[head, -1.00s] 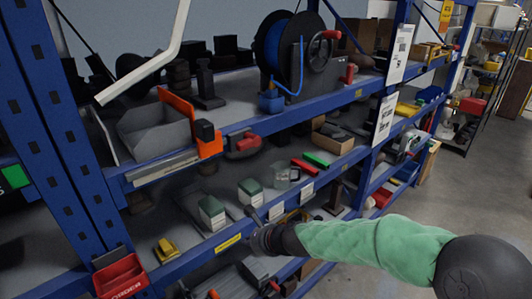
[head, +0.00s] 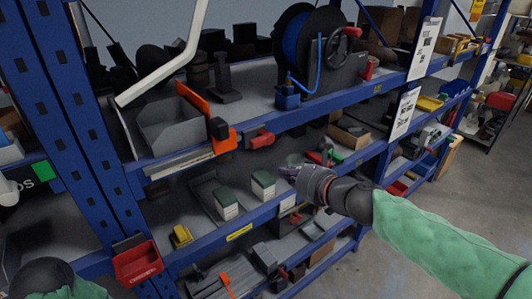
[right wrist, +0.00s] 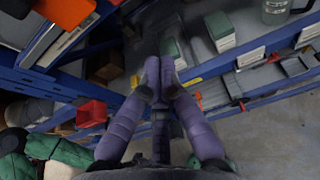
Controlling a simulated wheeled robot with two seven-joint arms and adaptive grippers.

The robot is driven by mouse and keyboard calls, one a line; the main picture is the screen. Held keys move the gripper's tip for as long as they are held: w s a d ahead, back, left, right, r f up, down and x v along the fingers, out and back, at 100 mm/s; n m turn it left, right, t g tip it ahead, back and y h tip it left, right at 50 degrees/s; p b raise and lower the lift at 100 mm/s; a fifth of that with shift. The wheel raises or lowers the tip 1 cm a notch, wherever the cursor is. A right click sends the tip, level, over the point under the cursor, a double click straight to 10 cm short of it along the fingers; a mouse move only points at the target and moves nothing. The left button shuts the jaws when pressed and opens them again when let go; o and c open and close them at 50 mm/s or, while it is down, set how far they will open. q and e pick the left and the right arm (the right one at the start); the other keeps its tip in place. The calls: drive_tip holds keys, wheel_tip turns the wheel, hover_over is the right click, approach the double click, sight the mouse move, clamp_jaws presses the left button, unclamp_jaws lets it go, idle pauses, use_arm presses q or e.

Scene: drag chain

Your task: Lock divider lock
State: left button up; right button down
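I cannot tell for certain which part is the divider lock. An orange divider bracket (head: 205,118) with a black block stands at the shelf edge, beside an open grey bin (head: 170,125). A red and black latch-like part (head: 260,140) sits on the blue beam to its right. My right gripper (head: 285,171) is below and right of these parts, in front of the lower shelf. In the right wrist view its purple fingers (right wrist: 160,80) meet at the tips, with nothing visible between them. My left gripper is not seen; only part of my left arm shows at the lower left.
Two green-and-white boxes (head: 263,184) stand on the lower shelf. A red bin (head: 137,262) hangs at the front left, near a yellow part (head: 181,236). A blue cable reel (head: 305,55) stands on the upper shelf. The floor at the right is clear.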

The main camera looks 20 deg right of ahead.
sight(260, 139)
drive_tip(key=w+a+p, duration=0.1)
drive_tip(key=w+a, duration=0.2)
drive_tip(key=w, duration=0.6)
drive_tip(key=shift+a+r, duration=0.15)
drive_tip(key=shift+r, duration=0.2)
drive_tip(key=shift+s, duration=0.1)
